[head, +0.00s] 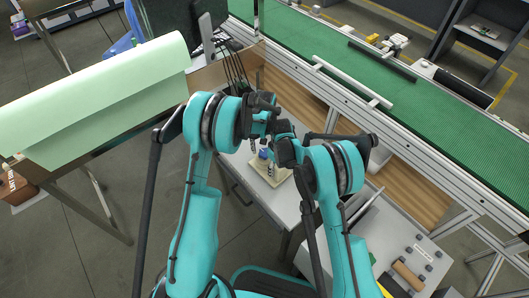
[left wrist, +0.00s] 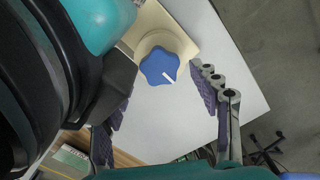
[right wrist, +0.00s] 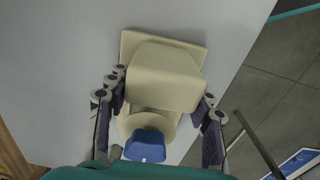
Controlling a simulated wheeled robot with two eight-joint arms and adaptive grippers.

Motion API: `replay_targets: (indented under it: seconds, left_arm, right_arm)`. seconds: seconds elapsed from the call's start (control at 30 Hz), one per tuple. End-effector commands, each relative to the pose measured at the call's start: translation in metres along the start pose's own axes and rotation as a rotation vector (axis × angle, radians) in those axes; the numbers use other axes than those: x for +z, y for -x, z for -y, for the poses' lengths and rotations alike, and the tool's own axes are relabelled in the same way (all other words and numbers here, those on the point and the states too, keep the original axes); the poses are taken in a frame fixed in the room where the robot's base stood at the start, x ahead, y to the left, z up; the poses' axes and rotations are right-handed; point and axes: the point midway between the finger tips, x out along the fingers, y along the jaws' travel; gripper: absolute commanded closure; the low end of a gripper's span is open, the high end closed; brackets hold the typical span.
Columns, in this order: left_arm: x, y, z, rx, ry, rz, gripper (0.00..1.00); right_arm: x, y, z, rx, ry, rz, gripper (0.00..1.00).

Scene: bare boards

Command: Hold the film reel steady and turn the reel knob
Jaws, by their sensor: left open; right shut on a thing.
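The film reel is a cream body on a square base (head: 277,178), standing on a pale table. Its blue lobed reel knob (head: 264,154) faces up in the left wrist view (left wrist: 159,67), with a white line pointing to the lower right. My left gripper (left wrist: 157,103) is open, a finger on either side below the knob, with no visible contact. My right gripper (right wrist: 160,103) is shut on the cream reel body (right wrist: 165,75), a finger at each side. In the right wrist view the knob (right wrist: 145,146) shows at the bottom. In the head view both grippers are partly hidden.
The pale table (head: 236,166) has clear surface around the reel. A green conveyor (head: 340,75) runs behind it, and a pale green sheet (head: 100,95) lies at the left. A dark monitor and cables stand at the back. My two arms are close together above the reel.

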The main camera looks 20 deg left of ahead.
Motion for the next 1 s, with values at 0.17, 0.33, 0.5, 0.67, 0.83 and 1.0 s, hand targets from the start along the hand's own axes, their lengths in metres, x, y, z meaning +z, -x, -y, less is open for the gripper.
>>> replay_targets:
  seconds: [0.17,0.33,0.5,0.67,0.83,1.0]
  left_arm:
    - [0.0,-0.018,0.0,0.0,0.0,0.0,0.38]
    - [0.0,-0.025,0.0,0.0,0.0,0.0,0.38]
    - [0.0,-0.025,0.0,0.0,0.0,0.0,0.38]
    - [0.0,-0.025,0.0,0.0,0.0,0.0,0.38]
    - [0.0,-0.025,0.0,0.0,0.0,0.0,0.67]
    - [0.0,-0.025,0.0,0.0,0.0,0.0,0.83]
  right_arm:
    - [0.0,0.0,0.0,0.0,0.0,0.0,0.83]
    - [0.0,0.0,0.0,0.0,0.0,0.0,0.83]
    - [0.0,0.0,0.0,0.0,0.0,0.0,0.83]
    - [0.0,0.0,0.0,0.0,0.0,0.0,0.83]
    - [0.0,0.0,0.0,0.0,0.0,0.0,0.83]
    - [0.0,0.0,0.0,0.0,0.0,0.0,0.83]
